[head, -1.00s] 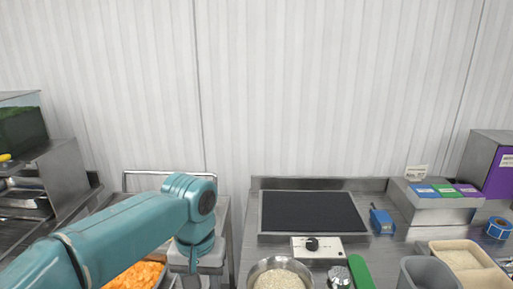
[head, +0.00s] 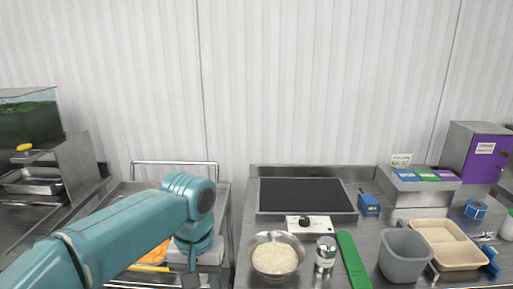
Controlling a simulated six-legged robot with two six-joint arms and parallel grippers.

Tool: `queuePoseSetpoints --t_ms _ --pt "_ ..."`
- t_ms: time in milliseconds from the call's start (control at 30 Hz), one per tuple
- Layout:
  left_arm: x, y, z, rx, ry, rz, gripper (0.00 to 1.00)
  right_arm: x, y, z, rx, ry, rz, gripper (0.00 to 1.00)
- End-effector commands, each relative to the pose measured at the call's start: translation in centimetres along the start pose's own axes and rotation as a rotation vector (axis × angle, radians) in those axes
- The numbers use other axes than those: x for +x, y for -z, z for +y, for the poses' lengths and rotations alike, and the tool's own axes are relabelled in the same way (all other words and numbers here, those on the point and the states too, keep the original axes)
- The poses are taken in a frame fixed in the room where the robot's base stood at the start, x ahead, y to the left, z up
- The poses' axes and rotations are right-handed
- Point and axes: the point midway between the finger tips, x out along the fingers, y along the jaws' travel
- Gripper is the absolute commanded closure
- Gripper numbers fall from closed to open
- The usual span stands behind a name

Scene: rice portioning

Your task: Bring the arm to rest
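My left arm comes in from the left in the head view, bent at a teal joint over the cart at the left. My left gripper (head: 191,279) hangs at its end, pointing down near the bottom edge. Its fingers are too small and unclear to show whether they are open or shut. My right arm and gripper are not in view. A metal bowl of rice (head: 275,259) stands on the steel counter (head: 240,240), to the right of the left gripper and apart from it.
A black griddle (head: 306,195) is behind. Orange food (head: 153,252) in the cart is partly hidden by my arm.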

Motion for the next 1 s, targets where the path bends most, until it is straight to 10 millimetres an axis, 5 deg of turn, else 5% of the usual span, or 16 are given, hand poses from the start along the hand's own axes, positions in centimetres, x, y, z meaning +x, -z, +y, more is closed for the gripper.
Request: queuePoseSetpoints --t_ms 133,433,633,767,900,1000 --pt "0.1 0.2 0.0 0.0 0.0 -0.001 0.55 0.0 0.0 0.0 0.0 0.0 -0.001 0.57" --pt "10.0 1.2 0.7 0.041 -0.084 -0.025 0.55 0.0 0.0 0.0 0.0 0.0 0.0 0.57" --pt "18.2 -0.2 1.0 0.043 -0.167 -0.04 0.55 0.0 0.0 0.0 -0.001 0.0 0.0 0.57" --pt "25.5 -3.3 1.0 0.016 -0.245 -0.051 0.55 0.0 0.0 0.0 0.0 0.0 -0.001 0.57" --pt "33.4 -9.7 0.6 -0.067 -0.328 -0.041 0.55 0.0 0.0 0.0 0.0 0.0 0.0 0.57" --pt "36.4 -14.2 0.2 -0.131 -0.352 -0.023 0.55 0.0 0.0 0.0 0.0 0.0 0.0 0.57"
